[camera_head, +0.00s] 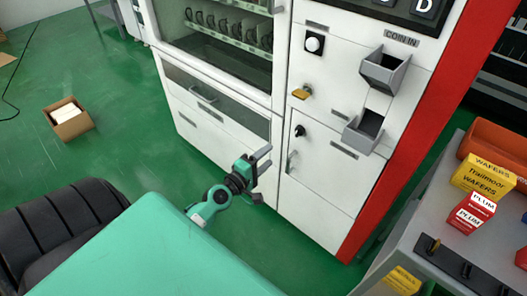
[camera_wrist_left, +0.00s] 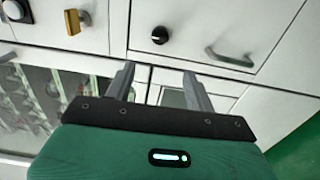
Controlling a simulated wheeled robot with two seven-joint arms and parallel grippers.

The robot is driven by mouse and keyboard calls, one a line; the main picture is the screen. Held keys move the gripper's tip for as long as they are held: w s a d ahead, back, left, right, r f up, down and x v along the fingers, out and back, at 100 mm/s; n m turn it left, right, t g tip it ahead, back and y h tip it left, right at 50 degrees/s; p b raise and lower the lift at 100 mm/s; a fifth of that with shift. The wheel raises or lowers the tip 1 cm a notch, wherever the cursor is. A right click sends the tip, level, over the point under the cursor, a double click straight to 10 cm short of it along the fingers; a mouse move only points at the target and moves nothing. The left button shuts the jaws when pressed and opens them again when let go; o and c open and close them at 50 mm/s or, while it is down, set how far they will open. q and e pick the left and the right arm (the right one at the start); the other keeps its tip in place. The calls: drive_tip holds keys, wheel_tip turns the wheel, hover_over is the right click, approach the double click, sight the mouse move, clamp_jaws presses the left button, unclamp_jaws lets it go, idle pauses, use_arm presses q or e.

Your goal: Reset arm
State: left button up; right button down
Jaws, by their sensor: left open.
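My left gripper (camera_head: 265,172) is open in front of the white vending machine (camera_head: 325,205), near its lower middle. No object shows between its fingers. In the left wrist view my left gripper (camera_wrist_left: 160,85) has its two grey fingers apart, with the machine's white front and its pickup window behind them. The round black knob (camera_wrist_left: 160,35) and the grey handle (camera_wrist_left: 230,58) of the machine's small door lie beyond the fingers. My right gripper does not show in either view.
The coin chute (camera_head: 385,70) and a lower grey tray (camera_head: 364,132) stick out from the machine. A grey cart (camera_head: 425,230) with wafer boxes (camera_head: 485,176) stands at the right. A cardboard box (camera_head: 68,120) sits on the green floor (camera_head: 110,130), which is otherwise mostly clear at the left.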

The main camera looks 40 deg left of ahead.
use_arm(q)
drive_tip(key=shift+s, duration=0.3)
idle(0.4)
